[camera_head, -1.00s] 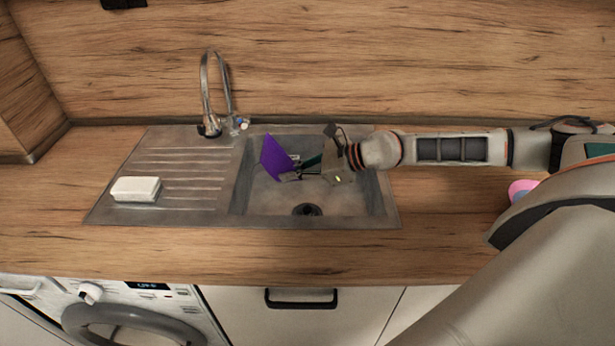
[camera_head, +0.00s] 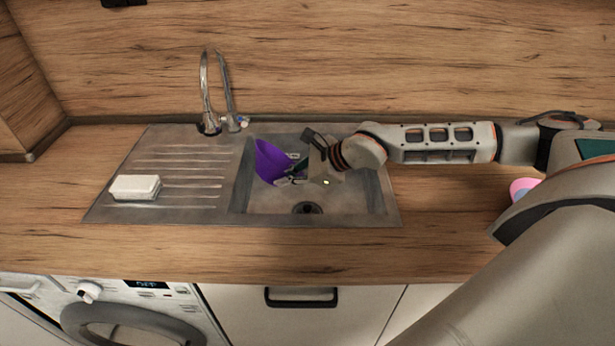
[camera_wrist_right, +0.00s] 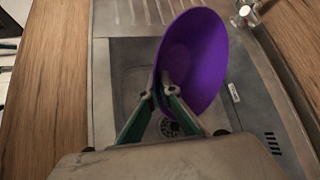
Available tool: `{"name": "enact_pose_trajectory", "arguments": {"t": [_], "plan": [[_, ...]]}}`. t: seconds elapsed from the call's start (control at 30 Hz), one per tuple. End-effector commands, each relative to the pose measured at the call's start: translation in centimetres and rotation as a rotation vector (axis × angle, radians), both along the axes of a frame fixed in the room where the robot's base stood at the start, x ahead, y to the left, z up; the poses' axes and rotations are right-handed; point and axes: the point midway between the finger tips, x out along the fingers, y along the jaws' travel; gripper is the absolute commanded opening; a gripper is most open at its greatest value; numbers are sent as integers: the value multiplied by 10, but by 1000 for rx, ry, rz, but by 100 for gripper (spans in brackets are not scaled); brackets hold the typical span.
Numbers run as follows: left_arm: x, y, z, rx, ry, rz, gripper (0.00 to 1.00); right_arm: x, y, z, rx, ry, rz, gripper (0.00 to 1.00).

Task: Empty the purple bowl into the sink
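The purple bowl (camera_head: 270,160) is held tilted over the left part of the sink basin (camera_head: 340,200). In the right wrist view the bowl (camera_wrist_right: 200,60) shows its inner side, which looks empty. My right gripper (camera_head: 292,172) is shut on the bowl's rim; its two fingertips (camera_wrist_right: 168,85) meet at the near edge of the bowl in the wrist view. The drain (camera_head: 306,208) lies below and to the right of the bowl. My left gripper is not in view.
A chrome tap (camera_head: 208,110) stands behind the sink. A white block, perhaps soap or a sponge, (camera_head: 135,187) lies on the ribbed drainer (camera_head: 190,172). A pink and blue object (camera_head: 522,188) is partly hidden behind my right arm. The front worktop (camera_head: 200,255) is clear.

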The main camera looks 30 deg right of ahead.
Motion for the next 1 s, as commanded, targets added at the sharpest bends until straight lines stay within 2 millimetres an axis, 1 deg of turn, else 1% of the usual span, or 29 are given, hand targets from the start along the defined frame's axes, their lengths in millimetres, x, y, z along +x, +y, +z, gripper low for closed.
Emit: {"name": "enact_pose_trajectory", "arguments": {"t": [0.03, 0.17, 0.3, 0.77, 0.9, 1.0], "plan": [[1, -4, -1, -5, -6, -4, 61, 0, 4, -3, -21, -1, 4, 0], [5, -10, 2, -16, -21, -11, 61, 0, 8, -8, -82, 2, 3, 0], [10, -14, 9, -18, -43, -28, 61, 1, 14, -13, -149, 7, 4, 0], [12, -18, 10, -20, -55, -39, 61, 2, 43, -32, -378, 19, 5, 0], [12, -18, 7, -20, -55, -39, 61, 3, 52, -39, -455, 23, 4, 0], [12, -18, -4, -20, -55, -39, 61, 5, 54, -36, -481, 21, 3, 0]]}}
